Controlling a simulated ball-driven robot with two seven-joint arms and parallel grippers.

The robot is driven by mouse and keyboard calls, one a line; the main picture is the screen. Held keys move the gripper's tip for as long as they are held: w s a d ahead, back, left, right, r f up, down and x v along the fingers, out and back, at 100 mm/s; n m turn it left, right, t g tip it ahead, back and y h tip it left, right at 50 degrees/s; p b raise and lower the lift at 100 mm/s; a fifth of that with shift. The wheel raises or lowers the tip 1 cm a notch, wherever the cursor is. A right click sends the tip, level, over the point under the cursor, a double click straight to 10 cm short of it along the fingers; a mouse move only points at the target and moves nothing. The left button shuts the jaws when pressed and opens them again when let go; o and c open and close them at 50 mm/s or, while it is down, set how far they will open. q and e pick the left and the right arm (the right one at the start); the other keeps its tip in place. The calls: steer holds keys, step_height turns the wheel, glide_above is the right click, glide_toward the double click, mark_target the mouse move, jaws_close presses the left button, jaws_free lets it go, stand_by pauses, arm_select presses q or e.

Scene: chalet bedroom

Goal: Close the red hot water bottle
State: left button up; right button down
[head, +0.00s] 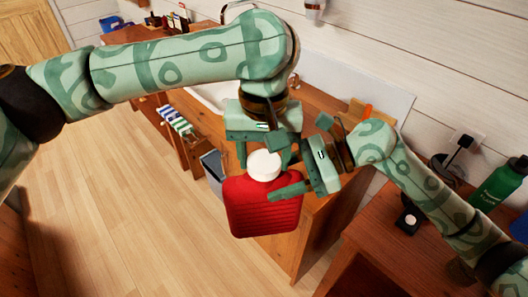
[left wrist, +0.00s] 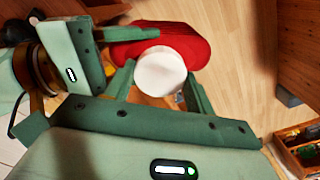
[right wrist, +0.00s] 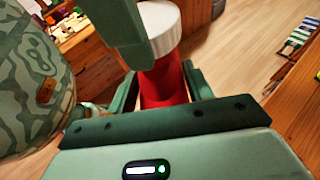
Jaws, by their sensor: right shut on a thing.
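The red hot water bottle (head: 265,207) hangs upright in the head view, with a round white cap (head: 264,165) at its top. My right gripper (head: 283,174) is shut on its red neck, which shows between the fingers in the right wrist view (right wrist: 165,90). The cap sits over the neck there (right wrist: 160,25); I cannot tell how tight it is. My left gripper (head: 265,153) is above, pointing down, its fingers open on either side of the cap. In the left wrist view the cap (left wrist: 160,72) lies between the fingertips with narrow gaps.
A wooden counter (head: 325,105) with a white sink (head: 212,94) stands behind the bottle. A grey bin (head: 212,165) and striped towels (head: 174,121) are to the left. A green bottle (head: 497,185) stands on a wooden table at the right. The floor at left is clear.

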arm_select(q)
steer(key=shift+c, duration=1.1)
steer(key=m, duration=1.5)
steer(key=shift+m, duration=0.4)
steer(key=m, duration=0.9)
steer(key=shift+f+m, duration=0.1)
steer(key=shift+m, duration=0.2)
steer(key=m, duration=0.9)
steer(key=shift+a+m, duration=0.1)
steer(key=shift+m, duration=0.3)
steer(key=m, duration=0.5)
steer(key=shift+w, duration=0.1)
steer(key=o, duration=1.1)
steer(key=shift+r, duration=2.25)
